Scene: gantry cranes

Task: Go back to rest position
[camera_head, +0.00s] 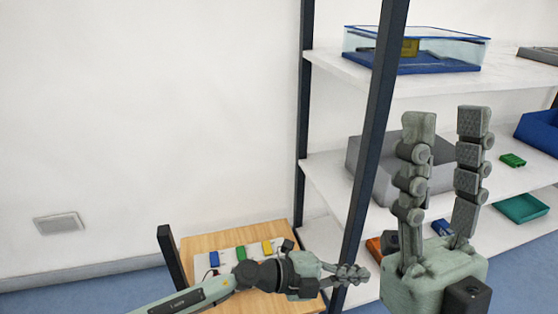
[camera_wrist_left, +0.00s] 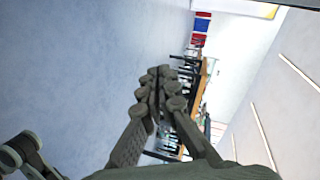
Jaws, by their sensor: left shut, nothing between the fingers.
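My left gripper (camera_head: 352,274) reaches in from the left, low in the head view, in front of the wooden table and beside a dark rack post. Its fingers are shut with nothing between them. In the left wrist view its fingers (camera_wrist_left: 160,82) come together at the tips. My right gripper (camera_head: 446,116) points upward at the right of the head view, in front of the shelves. Its two fingers stand apart and nothing shows between them. It hides part of the grey bin and the lower shelves.
A wooden table (camera_head: 212,244) bears small blue, green and yellow items. A shelf rack with dark posts (camera_head: 375,120) holds a clear blue-based box (camera_head: 425,68), a grey bin (camera_head: 366,165) and a teal tray (camera_head: 521,208). The white wall (camera_head: 140,110) side is open.

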